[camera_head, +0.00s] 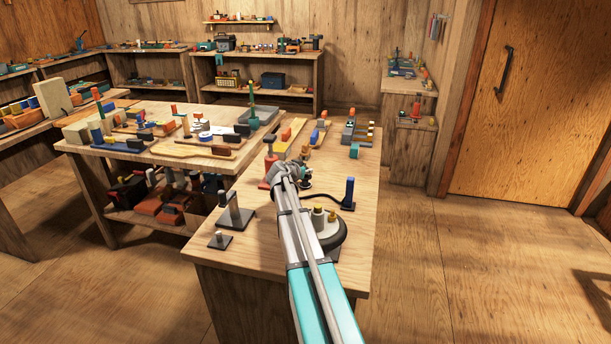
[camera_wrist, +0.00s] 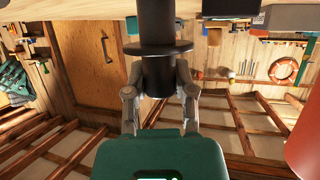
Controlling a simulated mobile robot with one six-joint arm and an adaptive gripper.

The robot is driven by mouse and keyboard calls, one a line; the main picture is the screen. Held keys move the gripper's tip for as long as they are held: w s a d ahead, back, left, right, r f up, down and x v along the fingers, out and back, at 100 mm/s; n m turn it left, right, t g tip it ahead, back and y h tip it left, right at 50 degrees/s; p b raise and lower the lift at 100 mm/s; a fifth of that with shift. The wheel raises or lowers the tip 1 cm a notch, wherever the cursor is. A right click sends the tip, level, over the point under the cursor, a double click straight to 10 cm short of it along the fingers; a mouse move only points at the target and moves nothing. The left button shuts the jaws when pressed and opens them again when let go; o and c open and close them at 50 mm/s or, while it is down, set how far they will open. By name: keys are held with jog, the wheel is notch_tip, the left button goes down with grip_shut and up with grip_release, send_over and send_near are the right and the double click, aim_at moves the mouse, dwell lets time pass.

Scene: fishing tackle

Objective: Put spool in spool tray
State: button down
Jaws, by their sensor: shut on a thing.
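In the wrist view my gripper (camera_wrist: 160,98) is shut on a black spool-like piece (camera_wrist: 158,65), a cylinder with a wide flange. Its two fingers press on the cylinder from either side, and its far end is by the wooden top at the picture's upper edge. Whether it touches that top I cannot tell. In the head view my gripper (camera_head: 281,172) is low over the near workbench (camera_head: 225,256), beside a red upright piece (camera_head: 269,163); the held piece is not clearly seen there. A grey tray (camera_head: 266,112) is on the left bench; I cannot tell whether it is the spool tray.
A blue upright piece (camera_head: 349,190) stands right of my arm. Dark stands (camera_head: 236,214) are at the left front, and a round dark-rimmed base (camera_head: 330,240) is partly behind my arm. Boards with small parts fill the bench's back. A large red surface (camera_wrist: 303,135) is close in the wrist view.

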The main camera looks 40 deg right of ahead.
jog(key=shift+f, duration=0.25)
jog(key=shift+c, duration=2.2)
grip_release()
jog(key=shift+r, duration=0.1)
jog(key=shift+d+r, duration=0.1)
jog(key=shift+r, duration=0.1)
jog(key=p+v, duration=0.4)
jog(key=v, duration=0.8)
jog(key=shift+p, duration=0.35)
